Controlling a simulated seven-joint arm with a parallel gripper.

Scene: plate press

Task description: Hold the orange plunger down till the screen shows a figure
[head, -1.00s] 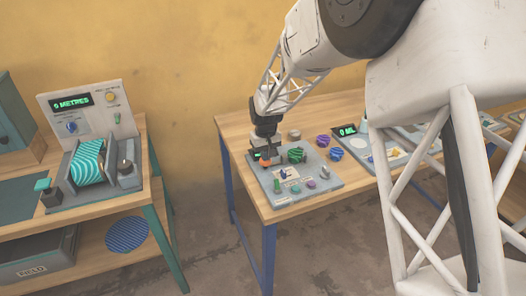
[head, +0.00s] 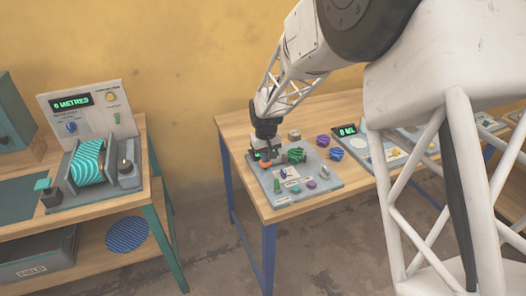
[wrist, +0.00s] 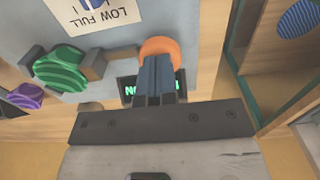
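The orange plunger (head: 265,163) stands on a grey-blue panel (head: 310,197) on the right-hand wooden bench. In the wrist view the plunger (wrist: 160,46) is at the fingertips. My gripper (wrist: 160,60) has its dark fingers together, with nothing between them. The tips are over the plunger and overlap it; whether they touch it, or how far it is pressed, I cannot tell.
A separate bench at left holds a "0 METRES" machine (head: 85,102).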

